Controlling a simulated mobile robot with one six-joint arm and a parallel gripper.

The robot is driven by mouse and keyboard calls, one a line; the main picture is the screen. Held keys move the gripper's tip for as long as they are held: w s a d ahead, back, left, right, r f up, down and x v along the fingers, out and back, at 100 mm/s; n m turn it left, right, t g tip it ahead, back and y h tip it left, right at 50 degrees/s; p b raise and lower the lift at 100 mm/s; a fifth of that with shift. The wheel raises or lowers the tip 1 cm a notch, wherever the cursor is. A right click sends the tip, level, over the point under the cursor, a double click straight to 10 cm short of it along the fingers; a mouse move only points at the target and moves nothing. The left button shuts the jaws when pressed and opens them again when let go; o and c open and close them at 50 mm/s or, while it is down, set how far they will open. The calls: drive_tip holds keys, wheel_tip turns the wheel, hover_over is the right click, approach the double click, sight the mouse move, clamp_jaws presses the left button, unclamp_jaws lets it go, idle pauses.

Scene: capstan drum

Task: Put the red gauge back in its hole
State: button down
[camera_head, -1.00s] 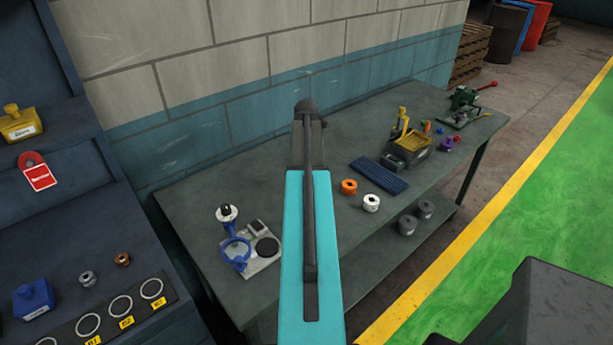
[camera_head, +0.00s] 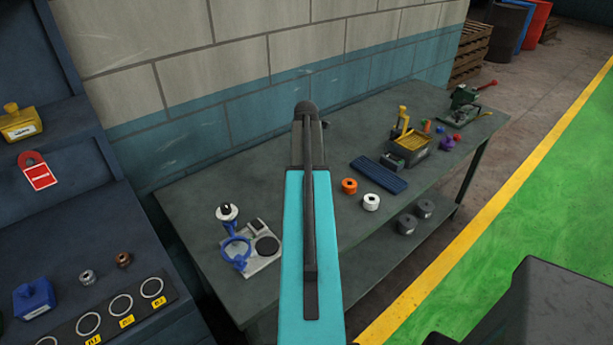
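I cannot make out the red gauge for certain. A small orange-red piece (camera_head: 427,126) stands on the far part of the workbench, beside a small blue piece (camera_head: 440,130) and a purple piece (camera_head: 447,144). A dark box with a yellow top (camera_head: 410,147) is just left of them; any hole in it is too small to tell. My teal arm link covers the middle of the picture and hides part of the bench. My gripper does not show.
The grey workbench (camera_head: 330,195) carries a blue ribbed mat (camera_head: 378,174), an orange ring (camera_head: 349,186), a white spool (camera_head: 371,202), a blue-ringed stand (camera_head: 237,249) and a green vise (camera_head: 465,100). A dark cabinet (camera_head: 70,240) stands at the left. Green floor lies right.

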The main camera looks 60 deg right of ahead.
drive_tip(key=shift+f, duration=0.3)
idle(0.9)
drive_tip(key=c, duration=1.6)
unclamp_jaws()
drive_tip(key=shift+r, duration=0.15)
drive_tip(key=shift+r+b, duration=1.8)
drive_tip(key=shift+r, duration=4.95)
